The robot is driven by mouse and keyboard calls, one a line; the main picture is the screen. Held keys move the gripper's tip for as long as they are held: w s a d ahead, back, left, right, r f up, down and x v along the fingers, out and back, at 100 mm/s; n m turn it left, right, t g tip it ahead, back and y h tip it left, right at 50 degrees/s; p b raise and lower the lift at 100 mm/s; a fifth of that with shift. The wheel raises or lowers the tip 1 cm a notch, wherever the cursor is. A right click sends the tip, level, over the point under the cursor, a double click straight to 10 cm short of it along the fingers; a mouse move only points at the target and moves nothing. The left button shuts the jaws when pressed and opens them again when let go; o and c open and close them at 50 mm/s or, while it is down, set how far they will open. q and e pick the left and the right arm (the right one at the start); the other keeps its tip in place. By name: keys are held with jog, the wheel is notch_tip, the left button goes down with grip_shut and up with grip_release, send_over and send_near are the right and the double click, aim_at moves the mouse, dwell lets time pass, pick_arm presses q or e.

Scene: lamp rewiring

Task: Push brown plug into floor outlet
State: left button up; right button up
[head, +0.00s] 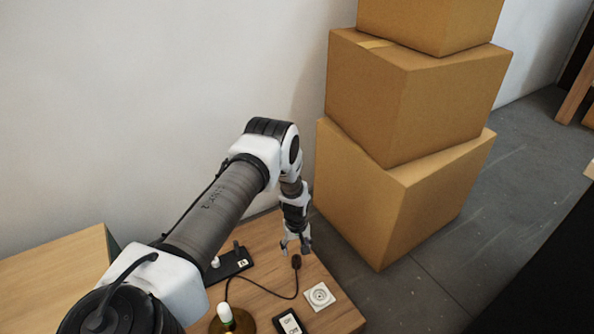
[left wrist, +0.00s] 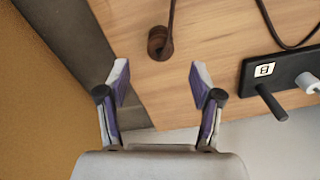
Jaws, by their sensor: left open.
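The brown plug (head: 296,262) lies on the wooden top, its dark cord curving away toward the lamp. In the left wrist view the brown plug (left wrist: 160,43) sits just beyond the gap between my fingertips, and its cord runs up out of frame. My left gripper (head: 296,246) points down just behind the plug. In the wrist view the left gripper (left wrist: 159,78) is open with nothing between its fingers. A white square outlet (head: 319,296) lies on the wooden top, nearer and to the right of the plug; the wrist view does not show it. My right gripper is not in view.
A black power strip (head: 232,264) with plugs in it lies left of the gripper. A lamp with a white bulb (head: 225,313) and a dark labelled box (head: 287,321) stand nearer. Stacked cardboard boxes (head: 400,195) rise close on the right, past the wooden edge.

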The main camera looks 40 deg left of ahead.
aim_at(296, 257)
pick_arm(q)
notch_tip(296, 257, down, 7)
jog(key=b, duration=0.4)
jog(key=shift+f, duration=0.15)
jog(key=c, duration=1.2)
jog(key=shift+r, duration=0.2)
